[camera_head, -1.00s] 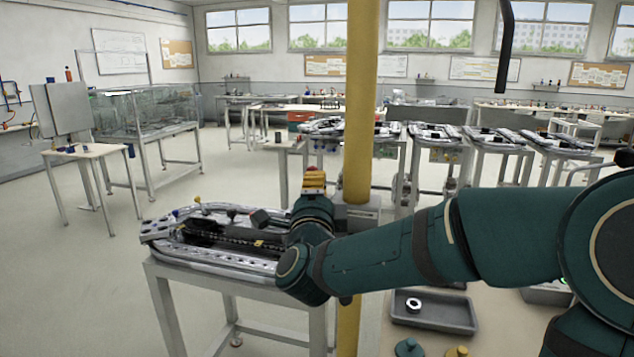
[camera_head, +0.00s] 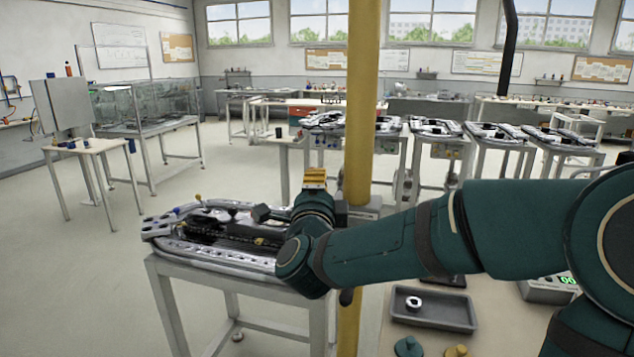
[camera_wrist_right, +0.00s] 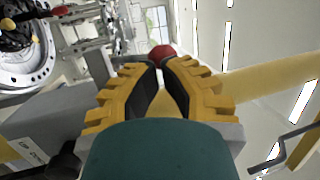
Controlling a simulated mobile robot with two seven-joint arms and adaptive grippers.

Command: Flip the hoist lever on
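The hoist lever shows only as a red round knob (camera_wrist_right: 162,54) in the right wrist view, just beyond my fingertips. Its shaft is hidden, and I cannot tell whether the fingers touch the knob. In the head view my gripper hides the knob. A grey box (camera_head: 362,212) sits on the yellow post (camera_head: 361,100); a labelled grey box (camera_wrist_right: 50,125) fills the lower left of the wrist view. My right gripper (camera_head: 314,172) points away from me beside the post; in the wrist view its yellow, black-padded fingers (camera_wrist_right: 160,62) nearly meet at the tips. My left gripper is out of view.
A workbench with a ring track (camera_head: 215,245) stands left of my right arm. A grey tray (camera_head: 433,322) holding a white ring (camera_head: 413,303) lies below the arm. More track benches stand behind.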

